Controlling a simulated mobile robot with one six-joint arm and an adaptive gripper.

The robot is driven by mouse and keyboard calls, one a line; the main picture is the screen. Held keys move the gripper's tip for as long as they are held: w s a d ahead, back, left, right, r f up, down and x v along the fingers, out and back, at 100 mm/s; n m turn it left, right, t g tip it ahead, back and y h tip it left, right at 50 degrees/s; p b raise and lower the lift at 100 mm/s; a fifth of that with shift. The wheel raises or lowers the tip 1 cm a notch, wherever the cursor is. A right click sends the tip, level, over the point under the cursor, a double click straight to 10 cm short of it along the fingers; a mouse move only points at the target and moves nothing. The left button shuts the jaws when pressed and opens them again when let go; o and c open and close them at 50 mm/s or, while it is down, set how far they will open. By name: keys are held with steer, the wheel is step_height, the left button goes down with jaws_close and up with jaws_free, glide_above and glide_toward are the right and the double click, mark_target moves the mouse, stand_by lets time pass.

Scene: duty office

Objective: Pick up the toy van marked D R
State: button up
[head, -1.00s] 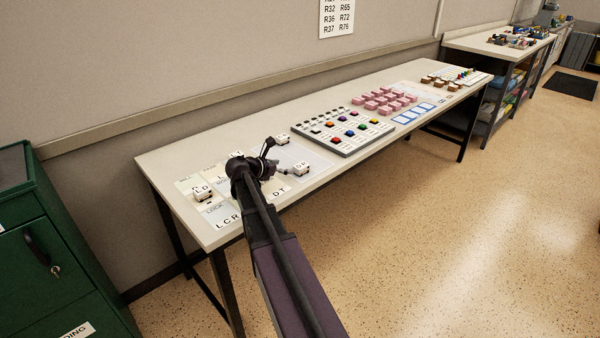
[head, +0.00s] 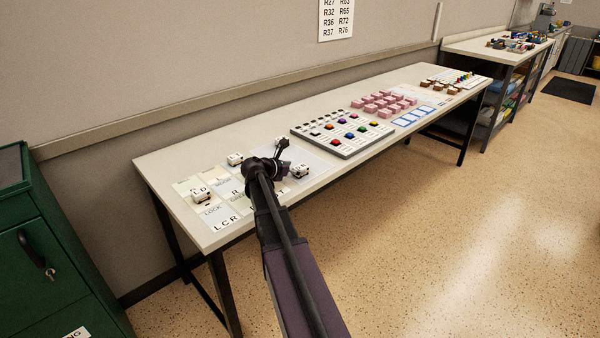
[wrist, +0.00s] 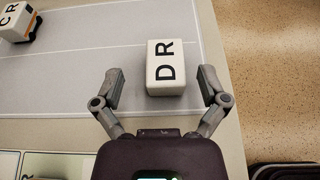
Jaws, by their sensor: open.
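The toy van marked D R (wrist: 166,67) is a white block with black letters, lying on a pale grey mat (wrist: 95,62). In the wrist view it sits just ahead of and between the fingertips of my gripper (wrist: 159,84), which is open and empty. In the head view the D R van (head: 299,171) stands near the table's front edge, just right of my gripper (head: 278,160). My arm hides part of the mat there. Another white van ending in R (wrist: 16,21) is at the wrist view's upper left.
Other white vans stand on the mats at the left, one of them marked L D (head: 202,196). A grey board with coloured buttons (head: 342,153) and pink blocks (head: 384,101) are farther right on the table (head: 222,136). A green cabinet (head: 50,250) stands at the left.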

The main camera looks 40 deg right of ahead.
mark_target(300, 167)
steer(key=shift+s+b+x, duration=0.15)
steer(key=shift+b+x, duration=0.15)
steer(key=shift+x, duration=0.75)
steer(key=shift+s+b+x, duration=0.15)
steer(key=shift+b+x, duration=0.15)
steer(key=shift+x, duration=0.75)
steer(key=shift+r, duration=0.1)
steer(key=shift+c, duration=0.2)
steer(key=c, duration=1.1)
